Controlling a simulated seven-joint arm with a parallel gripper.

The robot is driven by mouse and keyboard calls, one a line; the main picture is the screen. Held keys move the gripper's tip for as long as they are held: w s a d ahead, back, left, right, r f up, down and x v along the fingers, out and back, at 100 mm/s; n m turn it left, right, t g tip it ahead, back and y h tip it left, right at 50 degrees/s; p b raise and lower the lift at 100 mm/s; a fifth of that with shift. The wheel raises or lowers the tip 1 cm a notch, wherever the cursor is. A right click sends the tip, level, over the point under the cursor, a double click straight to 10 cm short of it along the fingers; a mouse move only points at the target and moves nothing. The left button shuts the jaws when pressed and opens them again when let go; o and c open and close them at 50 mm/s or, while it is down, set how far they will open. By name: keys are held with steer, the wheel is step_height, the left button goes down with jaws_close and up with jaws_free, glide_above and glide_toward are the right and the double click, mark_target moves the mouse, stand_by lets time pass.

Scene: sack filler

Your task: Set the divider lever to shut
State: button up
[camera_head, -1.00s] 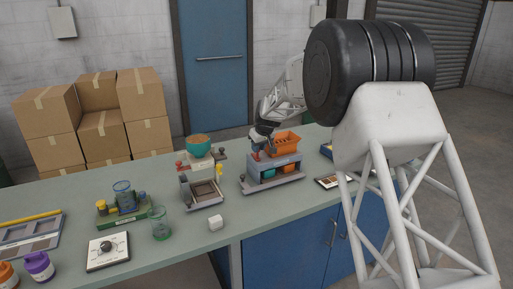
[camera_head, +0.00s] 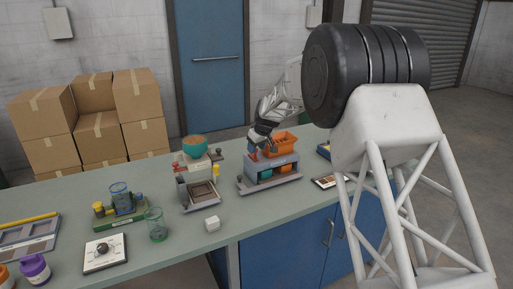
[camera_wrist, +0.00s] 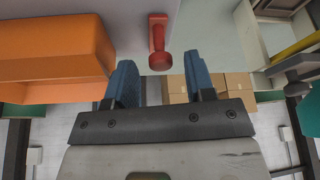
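The divider lever looks to be the red lever with a round knob (camera_wrist: 158,40) in the wrist view. It stands beside the orange hopper (camera_head: 283,142) of the grey filler unit (camera_head: 270,180). My gripper (camera_wrist: 160,75) has two blue fingers, which are apart with nothing between them. The lever's knob is just ahead of the gap between the fingertips, and no contact is visible. In the head view, my gripper (camera_head: 256,141) is at the left side of the hopper. The lever is too small there to read its setting.
The orange hopper (camera_wrist: 50,45) is close to my gripper on the left of the wrist view. A second unit with a teal bowl (camera_head: 194,146) stands left of the filler.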

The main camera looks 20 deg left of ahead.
steer(key=shift+r, duration=0.1)
steer(key=v, duration=0.7)
steer(key=shift+r, duration=0.3)
steer(key=shift+s+d, duration=0.1)
steer(key=shift+d, duration=0.05)
